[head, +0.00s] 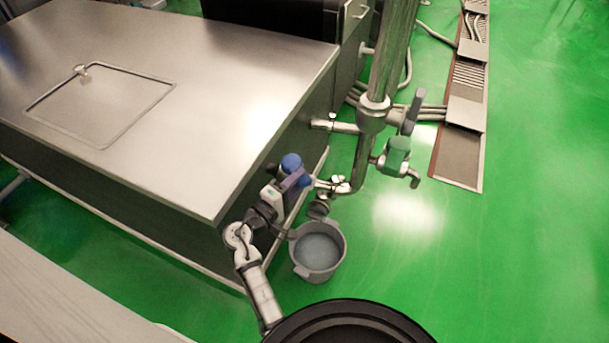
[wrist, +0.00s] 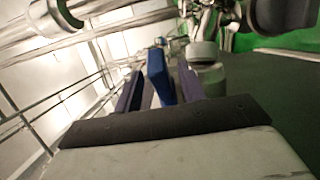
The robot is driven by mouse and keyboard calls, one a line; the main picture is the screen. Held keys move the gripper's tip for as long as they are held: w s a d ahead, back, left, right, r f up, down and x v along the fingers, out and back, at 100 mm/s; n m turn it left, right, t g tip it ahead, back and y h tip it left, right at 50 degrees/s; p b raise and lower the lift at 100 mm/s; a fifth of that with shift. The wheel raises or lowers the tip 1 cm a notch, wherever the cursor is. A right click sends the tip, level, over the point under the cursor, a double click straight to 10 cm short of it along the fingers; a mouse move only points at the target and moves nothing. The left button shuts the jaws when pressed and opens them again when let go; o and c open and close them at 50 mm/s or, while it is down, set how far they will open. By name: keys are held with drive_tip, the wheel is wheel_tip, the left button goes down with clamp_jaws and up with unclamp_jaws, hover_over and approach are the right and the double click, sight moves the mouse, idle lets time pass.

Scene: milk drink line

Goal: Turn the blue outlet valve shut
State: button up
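The blue outlet valve (head: 291,163) is at the side of the steel tank, low near its corner. In the head view only its rounded blue top shows past my gripper (head: 297,181). In the wrist view, its blue lever (wrist: 160,76) stands between the two dark purple fingers of my gripper (wrist: 160,88). The fingers are apart, with a visible gap on the left of the lever. On the right the lever is close to the finger, and I cannot tell if they touch.
A grey bucket (head: 334,268) stands on the green floor below the valve. A vertical steel pipe (head: 392,50) with a green valve (head: 397,154) rises to the right. The steel tank top (head: 220,90) fills the left. Open floor (head: 530,220) lies at right.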

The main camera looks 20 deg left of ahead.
drive_tip(key=b+v, duration=0.1)
drive_tip(key=v, duration=0.9)
